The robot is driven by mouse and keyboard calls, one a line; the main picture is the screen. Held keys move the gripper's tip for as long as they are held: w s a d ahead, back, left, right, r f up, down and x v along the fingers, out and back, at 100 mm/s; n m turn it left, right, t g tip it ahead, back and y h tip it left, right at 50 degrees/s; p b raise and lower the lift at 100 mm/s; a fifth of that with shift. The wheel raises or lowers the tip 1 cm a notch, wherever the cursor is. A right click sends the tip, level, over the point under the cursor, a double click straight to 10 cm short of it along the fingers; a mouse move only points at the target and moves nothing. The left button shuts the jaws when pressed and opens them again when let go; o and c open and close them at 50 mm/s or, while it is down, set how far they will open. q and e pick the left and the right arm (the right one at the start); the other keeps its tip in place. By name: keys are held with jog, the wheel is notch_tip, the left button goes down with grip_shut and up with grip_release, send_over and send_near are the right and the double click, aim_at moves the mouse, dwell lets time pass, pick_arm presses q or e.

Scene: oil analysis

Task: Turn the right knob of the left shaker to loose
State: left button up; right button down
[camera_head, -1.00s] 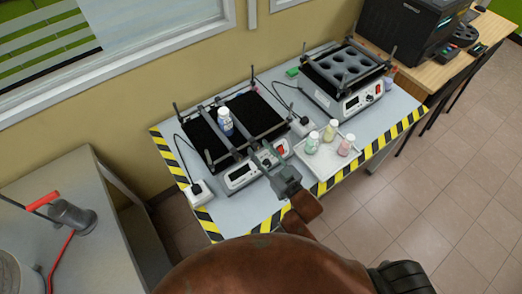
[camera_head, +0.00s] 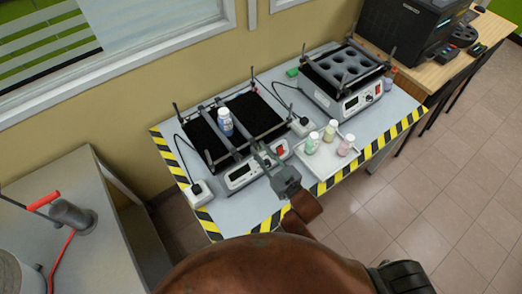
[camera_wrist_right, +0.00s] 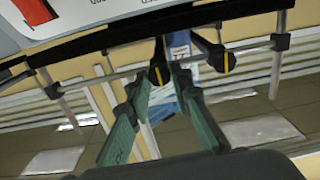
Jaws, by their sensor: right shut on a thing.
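The left shaker (camera_head: 256,112) has a black platform crossed by grey bars. A white bottle with a blue label (camera_head: 225,122) stands between the bars. My right gripper (camera_head: 263,154) reaches the shaker's front edge. In the right wrist view, which looks upside down, its fingers close around a black knob with a yellow line (camera_wrist_right: 158,73), the right knob. A second such knob (camera_wrist_right: 218,58) sits just beside the fingers, outside the grip. In the head view the gripper hides the held knob. My left gripper is not in view.
A white tray (camera_head: 326,181) with several small coloured-label bottles is just right of my right gripper. The right shaker (camera_head: 356,104), with a round-holed rack, stands behind it. A white power box (camera_head: 198,193) lies at left. Yellow-black tape marks the table's edge.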

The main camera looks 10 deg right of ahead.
jog(key=n+p, duration=0.3)
jog(key=shift+r+n, duration=0.15)
jog(key=shift+n, duration=0.15)
jog(key=n+p, duration=0.2)
jog(key=n, duration=0.2)
jog(key=shift+n, duration=0.3)
jog(key=n, duration=0.3)
jog(key=n+p, duration=0.1)
jog(key=shift+a+f, duration=0.1)
jog(key=shift+f, duration=0.15)
jog(key=n, duration=0.5)
jog(key=shift+n, duration=0.3)
jog(key=c, duration=1.7)
grip_release()
jog(key=shift+s+f, duration=0.1)
